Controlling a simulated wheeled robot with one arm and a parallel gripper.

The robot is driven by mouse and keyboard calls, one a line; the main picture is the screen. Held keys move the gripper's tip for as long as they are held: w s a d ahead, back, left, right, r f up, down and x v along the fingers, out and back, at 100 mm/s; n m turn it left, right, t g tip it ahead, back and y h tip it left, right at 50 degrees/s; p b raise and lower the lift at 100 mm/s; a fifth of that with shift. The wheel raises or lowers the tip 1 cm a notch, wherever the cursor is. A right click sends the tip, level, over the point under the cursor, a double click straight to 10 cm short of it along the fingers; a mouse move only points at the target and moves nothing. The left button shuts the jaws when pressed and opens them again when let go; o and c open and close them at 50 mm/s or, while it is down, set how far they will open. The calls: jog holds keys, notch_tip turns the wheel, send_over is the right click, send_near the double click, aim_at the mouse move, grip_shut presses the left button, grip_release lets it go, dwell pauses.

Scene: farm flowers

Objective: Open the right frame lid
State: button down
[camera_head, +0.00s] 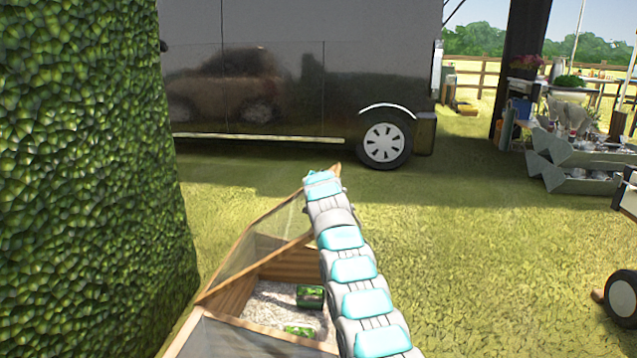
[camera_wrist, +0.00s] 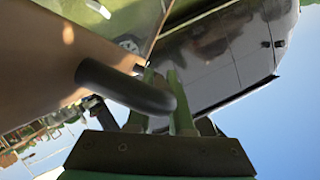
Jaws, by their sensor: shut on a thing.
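A wooden cold frame (camera_head: 184,336) stands low in the head view, beside the hedge. One of its lids, a wood-edged clear panel (camera_head: 262,240), is tilted up, and the bay under it shows open. Another panel (camera_head: 235,342) lies low at the near side. My arm reaches over the frame to the raised lid's upper corner; my fingers are hidden there. In the wrist view my gripper (camera_wrist: 168,100) is shut on a dark rounded handle (camera_wrist: 122,86) fixed to the lid's wooden rail (camera_wrist: 60,50).
Green-topped boxes (camera_head: 310,296) sit on pale gravel inside the open bay. A tall hedge (camera_head: 85,170) closes off the left. A dark vehicle (camera_head: 290,70) stands behind. Grass (camera_head: 480,240) is open on the right, with a wheeled thing (camera_head: 622,297) at the edge.

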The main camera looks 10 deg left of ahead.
jog(key=shift+a, duration=0.1)
jog(key=c, duration=0.8)
grip_release()
jog(key=shift+s+f+b, duration=0.1)
jog(key=shift+f+b, duration=0.05)
jog(key=shift+b, duration=0.3)
jog(key=b, duration=0.2)
jog(key=s+b, duration=0.1)
jog(key=shift+d+b, duration=0.25)
jog(key=shift+b, duration=0.1)
jog(key=b+v, duration=0.2)
jog(key=b, duration=0.3)
jog(key=shift+s, duration=0.25)
jog(key=shift+s+d+r+b, duration=0.2)
jog(key=shift+s+b, duration=0.5)
jog(key=shift+b, duration=0.5)
jog(key=shift+s+r, duration=0.2)
jog(key=shift+r, duration=0.15)
jog(key=shift+b+v, duration=0.55)
jog(key=shift+v, duration=0.55)
